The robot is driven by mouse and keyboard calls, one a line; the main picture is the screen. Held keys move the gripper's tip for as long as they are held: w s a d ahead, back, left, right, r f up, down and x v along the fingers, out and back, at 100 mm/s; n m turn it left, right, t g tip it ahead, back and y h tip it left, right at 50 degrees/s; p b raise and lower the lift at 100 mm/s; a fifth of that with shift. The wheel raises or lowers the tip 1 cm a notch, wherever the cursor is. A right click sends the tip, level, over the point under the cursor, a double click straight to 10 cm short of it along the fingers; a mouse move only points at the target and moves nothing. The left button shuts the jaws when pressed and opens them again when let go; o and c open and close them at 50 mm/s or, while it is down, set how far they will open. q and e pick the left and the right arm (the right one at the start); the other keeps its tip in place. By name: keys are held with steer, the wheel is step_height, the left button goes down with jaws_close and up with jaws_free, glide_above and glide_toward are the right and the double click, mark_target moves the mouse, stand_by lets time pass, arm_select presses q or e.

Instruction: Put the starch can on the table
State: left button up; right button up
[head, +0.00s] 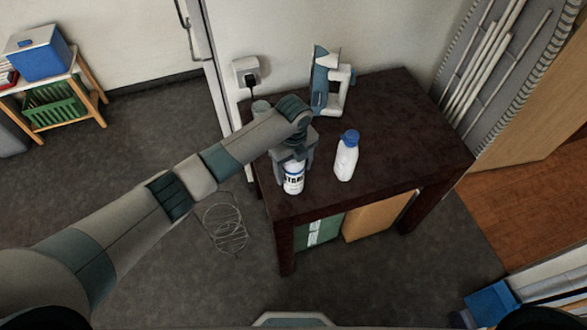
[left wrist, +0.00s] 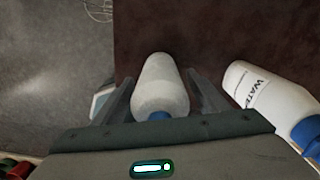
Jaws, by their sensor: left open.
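My left gripper (head: 294,160) is above and around the can's upper part. In the left wrist view the can (left wrist: 160,85) stands between the two spread fingers (left wrist: 160,98), with a visible gap on each side. The fingers are open. The can's top is partly hidden by the gripper in the head view. My right gripper is not in view.
A white bottle with a blue cap (head: 346,158) stands close to the right of the can; it also shows in the left wrist view (left wrist: 268,98). An iron (head: 328,82) stands at the table's back. The table's right half is clear. A wire rack (head: 226,225) lies on the floor.

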arm_select(q)
step_height(320, 180, up, 11)
steer(key=shift+f+b, duration=0.1)
steer(key=shift+b, duration=1.1)
steer(key=shift+r, duration=0.55)
